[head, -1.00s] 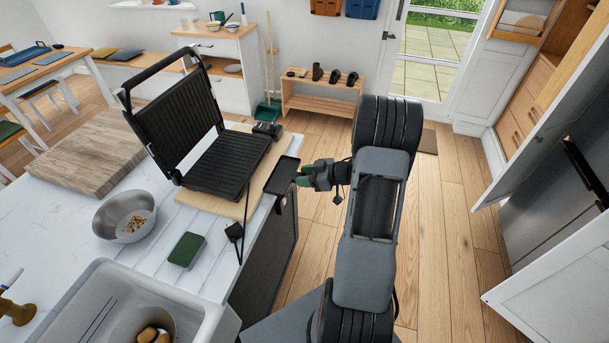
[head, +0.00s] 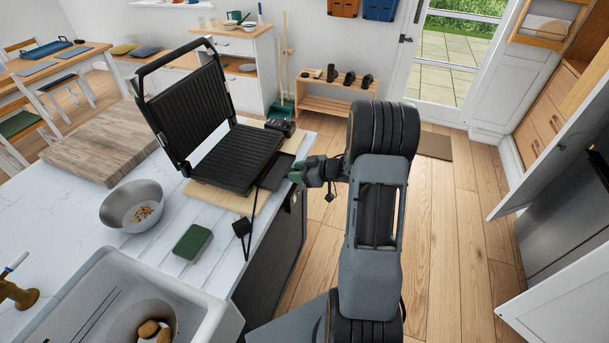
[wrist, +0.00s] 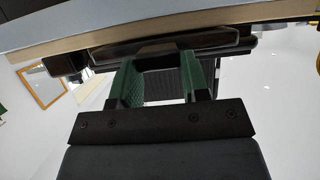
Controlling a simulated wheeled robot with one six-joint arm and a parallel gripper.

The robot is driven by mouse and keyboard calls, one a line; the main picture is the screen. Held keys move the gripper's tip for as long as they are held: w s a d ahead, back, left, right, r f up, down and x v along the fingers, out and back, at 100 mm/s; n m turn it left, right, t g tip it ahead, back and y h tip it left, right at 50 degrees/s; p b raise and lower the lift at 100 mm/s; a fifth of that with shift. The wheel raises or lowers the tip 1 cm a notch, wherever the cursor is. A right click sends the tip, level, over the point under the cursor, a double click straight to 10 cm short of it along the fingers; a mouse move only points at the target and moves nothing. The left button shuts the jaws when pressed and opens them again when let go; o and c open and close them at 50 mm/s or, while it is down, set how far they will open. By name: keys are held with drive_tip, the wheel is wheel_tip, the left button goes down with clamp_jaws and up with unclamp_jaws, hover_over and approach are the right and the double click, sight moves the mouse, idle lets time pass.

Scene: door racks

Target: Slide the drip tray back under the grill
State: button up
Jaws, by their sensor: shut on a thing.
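The open black grill (head: 238,158) stands on a wooden board (head: 224,199) at the counter's edge, its ribbed lid raised. The black drip tray (head: 277,171) lies close against the grill's right side, its near part reaching out past the counter edge. My gripper (head: 297,175) is at the tray's outer end with its green fingers shut on it. In the wrist view the green fingers (wrist: 160,80) close around the middle of the dark tray's front (wrist: 165,46). How far the tray's inner end is under the grill is hidden.
A black cable and plug (head: 242,228) hang by the counter edge. A green sponge-like block (head: 192,243), a metal bowl (head: 132,206) and a thick wooden chopping board (head: 100,148) are on the white counter. The wooden floor right of my arm is clear.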

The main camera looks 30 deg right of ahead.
drive_tip(key=shift+w+a+p, duration=0.4)
drive_tip(key=shift+w+a, duration=1.7)
drive_tip(key=shift+w, duration=0.2)
drive_tip(key=o, duration=1)
drive_tip(key=b+v, duration=0.1)
drive_tip(key=v, duration=1.2)
drive_tip(key=shift+s+d+r, duration=0.2)
drive_tip(key=shift+s+d, duration=0.05)
